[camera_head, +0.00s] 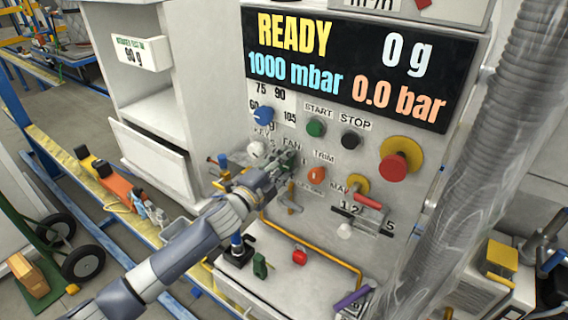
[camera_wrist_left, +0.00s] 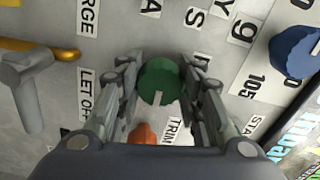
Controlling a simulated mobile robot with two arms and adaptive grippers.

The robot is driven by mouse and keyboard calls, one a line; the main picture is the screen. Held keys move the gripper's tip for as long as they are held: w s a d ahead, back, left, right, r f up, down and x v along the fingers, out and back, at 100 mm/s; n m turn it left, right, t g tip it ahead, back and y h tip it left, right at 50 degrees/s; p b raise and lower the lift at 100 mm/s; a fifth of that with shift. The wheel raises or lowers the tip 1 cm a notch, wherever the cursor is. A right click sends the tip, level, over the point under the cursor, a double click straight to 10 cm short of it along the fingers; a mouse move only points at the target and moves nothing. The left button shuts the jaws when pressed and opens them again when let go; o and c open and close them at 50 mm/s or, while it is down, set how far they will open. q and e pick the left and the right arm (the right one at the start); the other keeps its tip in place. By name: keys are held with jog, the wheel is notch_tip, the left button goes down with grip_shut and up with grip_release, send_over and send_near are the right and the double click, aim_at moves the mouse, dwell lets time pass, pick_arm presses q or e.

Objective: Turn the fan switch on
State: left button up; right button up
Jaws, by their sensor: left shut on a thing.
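The fan switch is a round green knob (camera_wrist_left: 158,80) with a pale pointer line, seen between the fingers in the left wrist view. In the head view it is mostly hidden behind my left gripper (camera_head: 286,163), just below the FAN label (camera_head: 291,145) on the panel. My left gripper is shut on the knob, one finger on each side. The pointer line runs toward the lower edge of the wrist view. My right gripper is not in view.
An orange TRIM knob (camera_head: 317,175) sits close to the right of the gripper. A white KEY knob (camera_head: 256,149) is to its left. A blue dial (camera_head: 263,114), green START button (camera_head: 316,128) and black STOP button (camera_head: 351,139) are above. A red emergency button (camera_head: 394,167) stands out farther right.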

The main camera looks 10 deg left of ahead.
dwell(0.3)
pick_arm(q)
jog(key=o, duration=1.1)
jog(key=shift+c, duration=0.2)
jog(key=shift+o, duration=0.2)
jog(key=shift+s+f, duration=0.1)
jog(key=shift+s, duration=0.05)
jog(key=v, duration=1.1)
jog(key=shift+s+a, duration=0.2)
jog(key=shift+s, duration=0.15)
